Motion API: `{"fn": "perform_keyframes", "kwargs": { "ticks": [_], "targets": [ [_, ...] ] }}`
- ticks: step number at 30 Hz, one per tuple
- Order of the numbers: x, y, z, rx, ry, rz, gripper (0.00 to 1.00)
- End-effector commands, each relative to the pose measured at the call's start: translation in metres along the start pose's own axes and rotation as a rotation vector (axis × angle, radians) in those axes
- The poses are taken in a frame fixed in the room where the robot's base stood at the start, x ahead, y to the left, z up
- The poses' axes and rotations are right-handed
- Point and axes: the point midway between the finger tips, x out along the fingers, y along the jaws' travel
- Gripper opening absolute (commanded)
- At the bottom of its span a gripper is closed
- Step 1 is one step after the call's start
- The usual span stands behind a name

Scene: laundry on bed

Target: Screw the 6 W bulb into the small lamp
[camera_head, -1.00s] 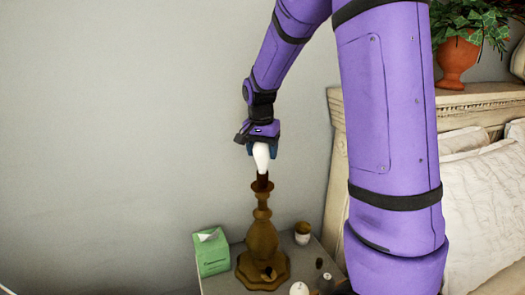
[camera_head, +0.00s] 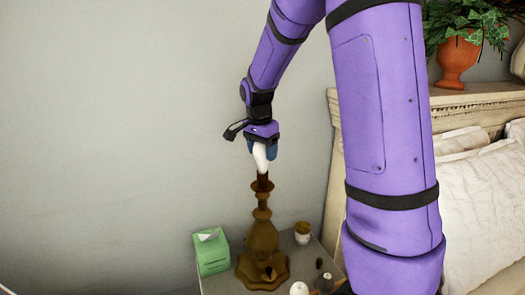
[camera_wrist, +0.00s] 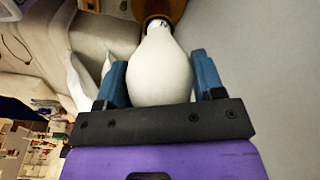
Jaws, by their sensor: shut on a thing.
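The white bulb (camera_head: 261,158) is upright, slightly tilted, at the top of the brown lamp (camera_head: 262,237). My gripper (camera_head: 263,149) is shut on the bulb from above, its blue fingers on either side of the glass. In the wrist view the bulb (camera_wrist: 160,68) sits between the two fingers, with its narrow end at the lamp's brown socket (camera_wrist: 160,10). The bulb's base is at or inside the socket; how deep it sits is hidden. A small dark marking shows near the bulb's neck, too small to read surely.
The lamp stands on a nightstand (camera_head: 222,285) with a green tissue box (camera_head: 211,254) at left and a candle-like jar (camera_head: 302,233) and small containers at right. The bed headboard (camera_head: 385,108) and pillows are at right. Bare wall lies left.

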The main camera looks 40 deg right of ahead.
Motion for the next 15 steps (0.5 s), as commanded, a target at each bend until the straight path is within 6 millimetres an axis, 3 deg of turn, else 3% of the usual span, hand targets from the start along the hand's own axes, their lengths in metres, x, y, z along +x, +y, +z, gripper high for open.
{"fn": "perform_keyframes", "kwargs": {
  "ticks": [6, 15],
  "targets": [
    [0.0001, 0.0000, 0.0001, 0.190, 0.000, 0.024, 0.38],
    [0.0000, 0.0001, 0.0000, 0.220, 0.000, 0.027, 0.38]
  ]
}}
